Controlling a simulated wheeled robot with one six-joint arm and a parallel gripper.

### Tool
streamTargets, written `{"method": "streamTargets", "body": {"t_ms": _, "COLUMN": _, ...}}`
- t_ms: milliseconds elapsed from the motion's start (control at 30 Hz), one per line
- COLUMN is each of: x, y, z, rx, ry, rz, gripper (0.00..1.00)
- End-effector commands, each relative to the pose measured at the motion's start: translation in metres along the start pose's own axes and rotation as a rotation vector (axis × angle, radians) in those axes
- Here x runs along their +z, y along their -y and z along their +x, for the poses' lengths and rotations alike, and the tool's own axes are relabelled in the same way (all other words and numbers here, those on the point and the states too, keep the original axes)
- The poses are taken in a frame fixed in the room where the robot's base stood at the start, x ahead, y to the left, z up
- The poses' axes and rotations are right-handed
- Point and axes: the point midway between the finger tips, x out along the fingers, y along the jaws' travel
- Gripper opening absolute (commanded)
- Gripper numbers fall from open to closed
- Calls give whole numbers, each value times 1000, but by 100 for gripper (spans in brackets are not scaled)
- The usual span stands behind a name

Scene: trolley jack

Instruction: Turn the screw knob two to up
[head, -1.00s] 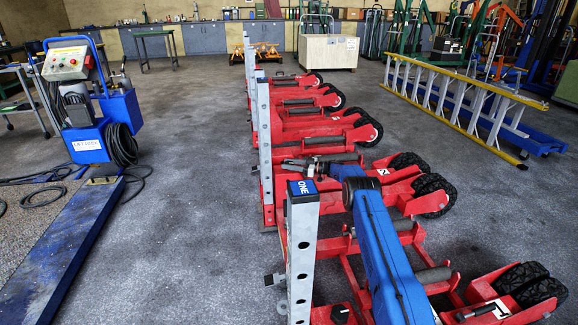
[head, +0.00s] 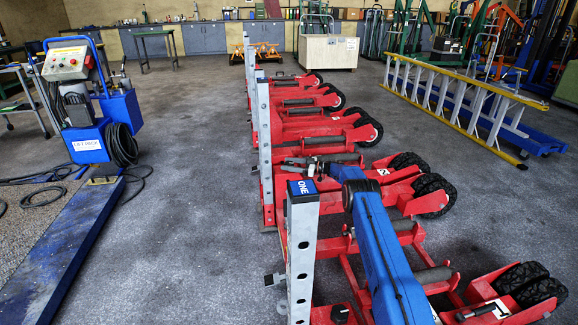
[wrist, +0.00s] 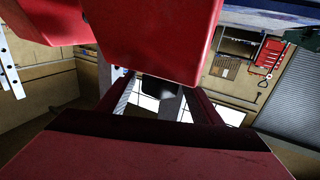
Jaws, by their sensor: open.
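In the head view, a row of red jacks runs away from me. The nearest has a grey post (head: 302,250) labelled ONE and a black knob (head: 340,313) at its foot. My blue arm reaches past it to the second jack (head: 400,183). My gripper (head: 296,163) is small there, close behind the second jack's grey post (head: 265,150). In the wrist view, my open gripper (wrist: 158,98) has a dark, rounded thing (wrist: 160,90) between its dark fingers, just below a large red part (wrist: 160,40). I cannot tell if it is knob two or if the fingers touch it; no knob shows clearly on the second jack.
A blue power unit (head: 100,110) with hoses stands on the left by a blue beam (head: 62,240). A pale crate (head: 328,51) stands at the back.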

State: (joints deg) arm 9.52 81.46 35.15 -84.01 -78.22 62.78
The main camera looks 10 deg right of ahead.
Motion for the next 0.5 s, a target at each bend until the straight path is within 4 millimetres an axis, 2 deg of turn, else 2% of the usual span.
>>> {"method": "streamTargets", "body": {"t_ms": 167, "x": 0, "y": -1, "z": -11, "rx": 1, "ry": 0, "rz": 0, "gripper": 60}}
{"method": "streamTargets", "body": {"t_ms": 500, "x": 0, "y": -1, "z": -74, "rx": 3, "ry": 0, "rz": 2, "gripper": 60}}
